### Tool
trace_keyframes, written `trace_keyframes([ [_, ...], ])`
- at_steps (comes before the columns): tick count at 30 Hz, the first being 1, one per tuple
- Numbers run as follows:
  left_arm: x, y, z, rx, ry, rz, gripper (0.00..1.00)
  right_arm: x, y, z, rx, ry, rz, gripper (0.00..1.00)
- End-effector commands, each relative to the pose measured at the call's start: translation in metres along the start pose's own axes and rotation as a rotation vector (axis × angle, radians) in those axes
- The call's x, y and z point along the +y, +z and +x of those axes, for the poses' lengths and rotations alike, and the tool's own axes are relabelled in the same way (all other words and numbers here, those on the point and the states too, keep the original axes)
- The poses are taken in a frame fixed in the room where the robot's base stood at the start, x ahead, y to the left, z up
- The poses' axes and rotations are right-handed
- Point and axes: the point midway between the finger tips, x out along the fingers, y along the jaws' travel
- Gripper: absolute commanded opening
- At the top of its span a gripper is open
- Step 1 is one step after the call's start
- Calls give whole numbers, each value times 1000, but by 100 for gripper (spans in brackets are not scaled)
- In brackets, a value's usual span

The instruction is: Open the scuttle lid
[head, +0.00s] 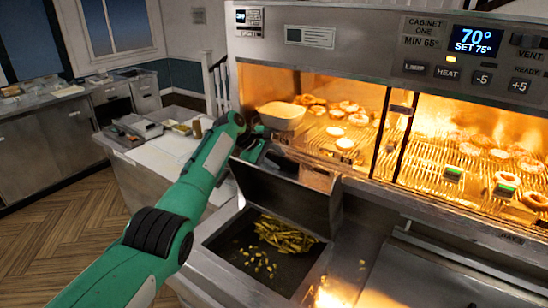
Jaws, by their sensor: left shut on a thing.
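The scuttle lid (287,197) is a grey metal panel, raised and tilted back at the rear of the scuttle (215,238). The scuttle below is open and holds chips (285,236) and small scraps. My green left arm comes in from the lower left. My left gripper (268,158) is at the top left edge of the lid, shut on it; its fingertips are partly hidden by the lid and wrist. My right gripper is not in view.
A lit heated cabinet (352,65) stands just behind, with onion rings, patties and a pale tub (281,115) on its racks. A steel counter (440,265) lies to the right.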

Motion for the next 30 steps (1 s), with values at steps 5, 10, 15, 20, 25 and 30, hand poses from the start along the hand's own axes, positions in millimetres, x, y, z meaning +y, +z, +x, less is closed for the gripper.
trace_keyframes([
  [5, -14, 0, 12, -7, -23, -6, 40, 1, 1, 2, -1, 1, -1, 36],
  [10, -13, 0, 12, -7, -22, -8, 40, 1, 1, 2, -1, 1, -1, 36],
  [15, -13, -1, 5, -8, -20, -7, 40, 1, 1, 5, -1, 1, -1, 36],
  [20, -13, -1, -11, -6, -15, -5, 40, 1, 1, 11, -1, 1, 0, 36],
  [25, -12, -1, -39, -2, -9, -3, 40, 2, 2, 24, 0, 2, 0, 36],
  [30, -10, 0, -78, 2, 0, 3, 40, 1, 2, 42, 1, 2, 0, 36],
])
